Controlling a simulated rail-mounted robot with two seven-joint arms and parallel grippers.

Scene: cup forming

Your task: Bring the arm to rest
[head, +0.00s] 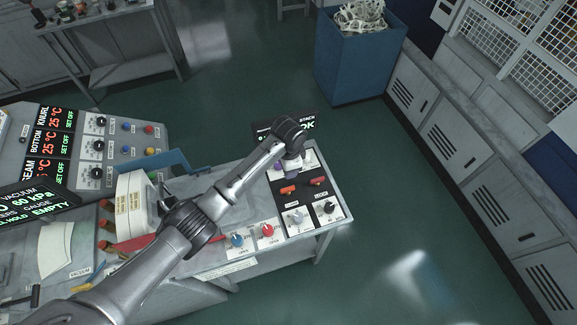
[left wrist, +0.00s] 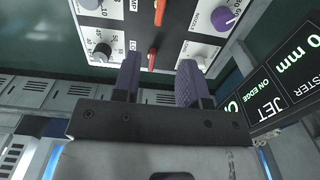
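My left arm reaches in from the lower left in the head view, across the bench. Its gripper (head: 292,168) hangs over the control panel (head: 305,218) at the bench's right end, by the red switches (head: 288,190). In the left wrist view my left gripper (left wrist: 160,62) has its two dark fingers apart with a gap between them. A red switch lever (left wrist: 152,58) shows in the gap, and the fingers do not close on it. Whether a fingertip touches the panel I cannot tell. My right gripper is in neither view.
Near the gripper are a black knob (head: 329,208), a red knob (head: 267,230), a blue knob (head: 237,240) and a small display (head: 262,129). A blue bin (head: 352,72) stands behind, cabinets (head: 505,180) at right. The floor between is clear.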

